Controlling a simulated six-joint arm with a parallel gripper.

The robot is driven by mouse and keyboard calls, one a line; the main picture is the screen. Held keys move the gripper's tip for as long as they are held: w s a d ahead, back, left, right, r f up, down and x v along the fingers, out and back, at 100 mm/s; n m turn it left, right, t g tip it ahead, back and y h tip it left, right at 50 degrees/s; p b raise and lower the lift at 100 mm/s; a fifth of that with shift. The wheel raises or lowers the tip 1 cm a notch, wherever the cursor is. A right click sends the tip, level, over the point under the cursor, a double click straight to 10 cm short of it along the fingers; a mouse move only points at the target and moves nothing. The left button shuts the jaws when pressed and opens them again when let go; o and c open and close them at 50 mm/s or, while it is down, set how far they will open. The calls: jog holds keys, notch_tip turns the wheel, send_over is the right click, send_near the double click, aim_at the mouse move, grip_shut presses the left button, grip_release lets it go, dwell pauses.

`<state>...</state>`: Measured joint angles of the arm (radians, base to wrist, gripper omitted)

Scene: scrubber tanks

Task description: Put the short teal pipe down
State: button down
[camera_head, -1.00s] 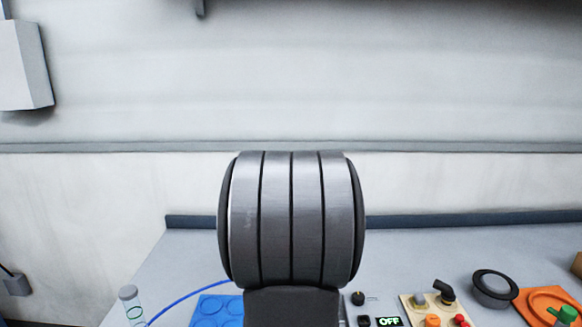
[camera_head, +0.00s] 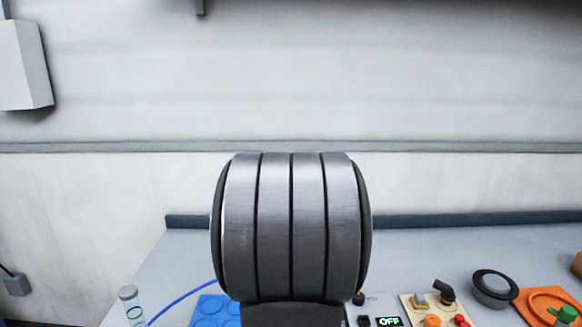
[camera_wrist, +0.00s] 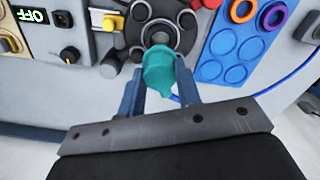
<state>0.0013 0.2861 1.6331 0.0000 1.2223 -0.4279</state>
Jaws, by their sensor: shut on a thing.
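The short teal pipe (camera_wrist: 158,72) shows in the wrist view, between the two blue-grey fingers of my gripper (camera_wrist: 160,80). My gripper is shut on it. Beyond the pipe lies a dark round fixture (camera_wrist: 133,33) with a ring of parts around its middle. The pipe covers part of this fixture, and I cannot tell whether the two touch. In the head view my own arm hides the gripper and the pipe.
A blue tray (camera_wrist: 228,45) with round recesses and coloured rings lies right of the pipe in the wrist view. A blue hose (camera_head: 183,298) runs beside it. A panel reading OFF (camera_head: 388,321), a black bowl (camera_head: 494,288) and an orange tray (camera_head: 535,306) stand right.

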jog(key=shift+a, duration=0.1)
jog(key=w+a+f+n, duration=0.1)
jog(key=w+a+n, duration=0.1)
jog(key=w+a, duration=0.3)
jog(key=w+a+f+n, duration=0.1)
jog(key=w+a+n, duration=0.1)
jog(key=a, duration=0.5)
jog(key=shift+w+a+f, duration=0.3)
jog(key=shift+a+f, duration=1.55)
jog(key=shift+a, duration=0.15)
jog(key=shift+w+a+f, duration=0.35)
jog(key=shift+a+f, duration=1.55)
jog(key=shift+a, duration=0.05)
jog(key=shift+w+a+f, duration=0.3)
jog(key=shift+a+f, duration=1.55)
jog(key=shift+a, duration=0.15)
jog(key=shift+f, duration=0.15)
jog(key=c, duration=1)
grip_release()
jog(key=shift+c, duration=0.2)
